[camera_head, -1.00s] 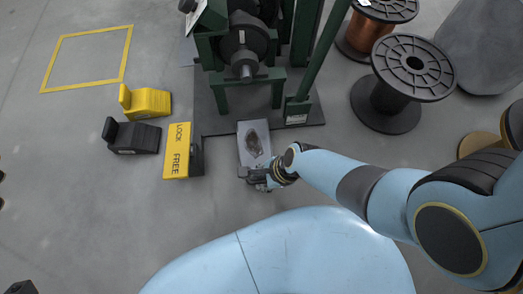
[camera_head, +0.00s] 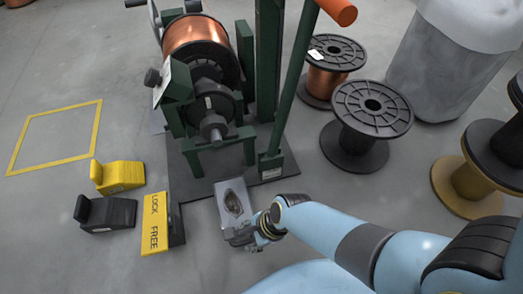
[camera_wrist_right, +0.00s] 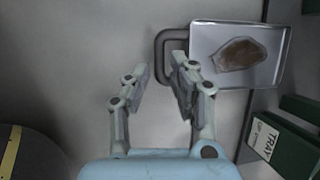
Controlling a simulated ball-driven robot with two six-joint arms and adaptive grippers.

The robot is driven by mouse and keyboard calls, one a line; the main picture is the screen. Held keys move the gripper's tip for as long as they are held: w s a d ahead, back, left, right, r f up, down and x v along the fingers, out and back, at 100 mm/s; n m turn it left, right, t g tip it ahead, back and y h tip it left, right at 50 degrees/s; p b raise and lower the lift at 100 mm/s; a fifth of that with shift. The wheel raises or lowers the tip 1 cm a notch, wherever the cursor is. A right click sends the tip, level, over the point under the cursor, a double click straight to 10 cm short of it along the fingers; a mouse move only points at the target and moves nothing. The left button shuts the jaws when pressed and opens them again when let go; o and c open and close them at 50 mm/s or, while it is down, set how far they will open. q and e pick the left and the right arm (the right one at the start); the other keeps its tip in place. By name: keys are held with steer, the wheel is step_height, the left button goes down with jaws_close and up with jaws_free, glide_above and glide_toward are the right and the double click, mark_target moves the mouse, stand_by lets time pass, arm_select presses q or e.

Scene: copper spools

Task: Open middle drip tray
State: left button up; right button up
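The drip tray (camera_head: 226,216) is a shallow grey metal tray with a dark stain, on the floor at the front of the green spool stand. It also shows at the upper right of the right wrist view (camera_wrist_right: 208,52), with a dark U-shaped handle (camera_wrist_right: 159,46) on its near side. My right gripper (camera_head: 240,236) is at the handle end of the tray. In the right wrist view its fingers (camera_wrist_right: 160,64) are apart, one overlapping the handle's opening and one outside the bar. I cannot tell whether they touch the handle. My left gripper is out of view.
The green stand (camera_head: 217,146) carries a copper spool (camera_head: 196,38). A yellow LOCK/FREE plate (camera_head: 156,222), a yellow chock (camera_head: 118,176) and a black chock (camera_head: 105,212) lie left. Black spools (camera_head: 371,106) stand right. A green TRAY-labelled part (camera_wrist_right: 284,142) is near the gripper.

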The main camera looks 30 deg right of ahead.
steer(key=v, duration=0.9)
steer(key=shift+d, duration=0.1)
